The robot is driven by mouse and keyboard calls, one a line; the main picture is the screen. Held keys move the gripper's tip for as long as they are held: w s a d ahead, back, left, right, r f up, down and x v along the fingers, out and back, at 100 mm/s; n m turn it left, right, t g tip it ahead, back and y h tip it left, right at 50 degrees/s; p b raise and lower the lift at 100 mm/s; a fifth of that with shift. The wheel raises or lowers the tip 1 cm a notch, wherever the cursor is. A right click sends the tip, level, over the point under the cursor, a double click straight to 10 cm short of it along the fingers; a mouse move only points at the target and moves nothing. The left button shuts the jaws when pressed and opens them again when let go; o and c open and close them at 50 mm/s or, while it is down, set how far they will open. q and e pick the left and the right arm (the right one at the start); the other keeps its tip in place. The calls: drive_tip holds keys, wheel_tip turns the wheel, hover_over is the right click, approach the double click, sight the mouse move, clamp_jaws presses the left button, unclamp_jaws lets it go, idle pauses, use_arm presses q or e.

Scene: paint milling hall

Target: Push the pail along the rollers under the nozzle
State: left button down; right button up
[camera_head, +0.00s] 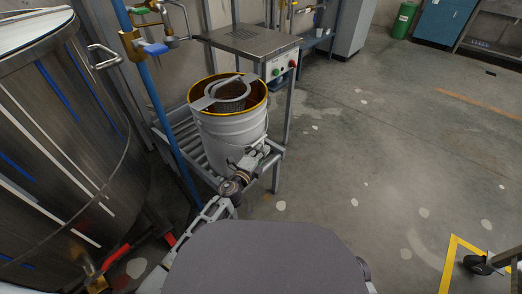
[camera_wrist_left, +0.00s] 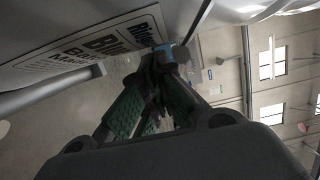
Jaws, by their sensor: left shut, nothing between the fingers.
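The pail (camera_head: 232,140) is a white metal drum with a yellow rim. It stands upright on the roller conveyor (camera_head: 189,140), with a round strainer (camera_head: 229,95) across its open top. A brass valve with a blue lever (camera_head: 154,48) is on a pipe at the upper left of the pail; I cannot tell exactly where its nozzle ends. My left gripper (camera_head: 262,152) is at the pail's near right side, low on the wall. In the left wrist view its green-padded fingers (camera_wrist_left: 158,92) are together and empty beside the labelled pail wall (camera_wrist_left: 110,48); contact is unclear.
A large steel tank (camera_head: 60,130) stands at the left. A steel table with a control box (camera_head: 281,65) is behind the pail.

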use_arm(q)
drive_tip(key=shift+a, duration=0.1)
drive_tip(key=w+a+b, duration=0.2)
drive_tip(key=w+a, duration=1.4)
drive_tip(key=a, duration=0.4)
drive_tip(key=shift+a, duration=0.15)
use_arm(e)
drive_tip(key=shift+t+y, duration=0.3)
drive_tip(key=x, duration=0.4)
drive_tip(key=shift+s+a, duration=0.2)
drive_tip(key=shift+a, duration=0.1)
drive_tip(key=shift+s+f, duration=0.1)
